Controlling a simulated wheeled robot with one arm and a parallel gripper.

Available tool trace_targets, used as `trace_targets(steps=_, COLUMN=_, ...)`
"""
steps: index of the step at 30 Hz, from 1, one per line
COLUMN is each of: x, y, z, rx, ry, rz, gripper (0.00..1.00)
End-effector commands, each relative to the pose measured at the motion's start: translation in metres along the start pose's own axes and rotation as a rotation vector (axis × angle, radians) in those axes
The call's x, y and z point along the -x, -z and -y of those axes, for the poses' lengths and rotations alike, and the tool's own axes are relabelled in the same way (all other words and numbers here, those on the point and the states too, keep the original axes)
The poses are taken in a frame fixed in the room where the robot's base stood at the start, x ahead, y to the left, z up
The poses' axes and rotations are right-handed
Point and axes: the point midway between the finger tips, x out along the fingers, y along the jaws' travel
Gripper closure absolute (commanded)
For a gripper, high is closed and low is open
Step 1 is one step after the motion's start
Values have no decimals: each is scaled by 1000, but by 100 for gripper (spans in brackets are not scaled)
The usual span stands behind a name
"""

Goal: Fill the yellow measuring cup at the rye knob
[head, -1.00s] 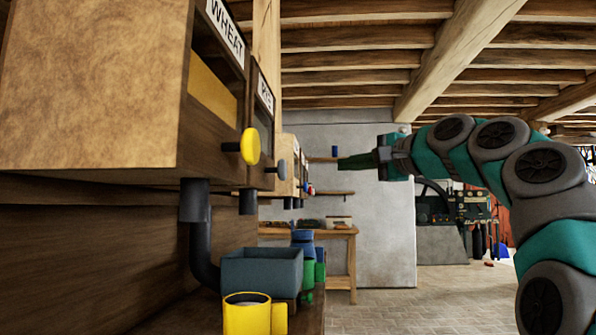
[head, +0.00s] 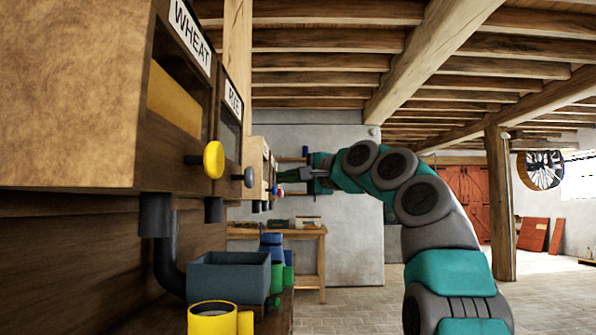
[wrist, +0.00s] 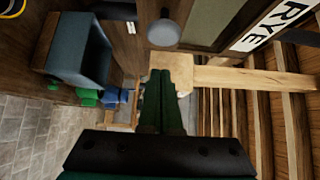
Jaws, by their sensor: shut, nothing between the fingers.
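The yellow measuring cup (head: 212,322) stands upright at the bottom of the head view, on the ledge below the bins. A yellow edge at the top left of the wrist view (wrist: 14,10) looks like part of it. The grey rye knob (head: 249,178) sticks out from the bin labelled RYE (head: 233,100), with a dark spout (head: 213,210) below it. The cup is nearer to me than this spout. The knob also shows in the wrist view (wrist: 164,33). My gripper (head: 281,177) is shut and empty, pointing left, apart from the knob and to its right in the head view.
The WHEAT bin with its yellow knob (head: 213,160) is nearest. A blue-grey box (head: 228,277) stands behind the cup, with green (head: 277,275) and blue (head: 271,243) cups beyond. A wooden table (head: 305,234) stands farther back. The floor to the right is open.

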Motion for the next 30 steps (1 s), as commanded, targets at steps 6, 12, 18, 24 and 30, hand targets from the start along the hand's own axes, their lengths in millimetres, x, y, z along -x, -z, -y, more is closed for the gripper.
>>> trace_targets(steps=6, x=-25, y=-15, z=0, rx=2, ry=0, rz=1, gripper=100)
trace_targets(steps=12, x=-37, y=-26, z=0, rx=0, ry=-1, rz=0, gripper=100)
trace_targets(steps=18, x=-39, y=-29, z=0, rx=-1, ry=-1, rz=0, gripper=100)
trace_targets(steps=24, x=-39, y=-29, z=0, rx=-1, ry=0, rz=0, gripper=100)
trace_targets(steps=30, x=-45, y=-35, z=1, rx=-2, ry=0, rz=2, gripper=100)
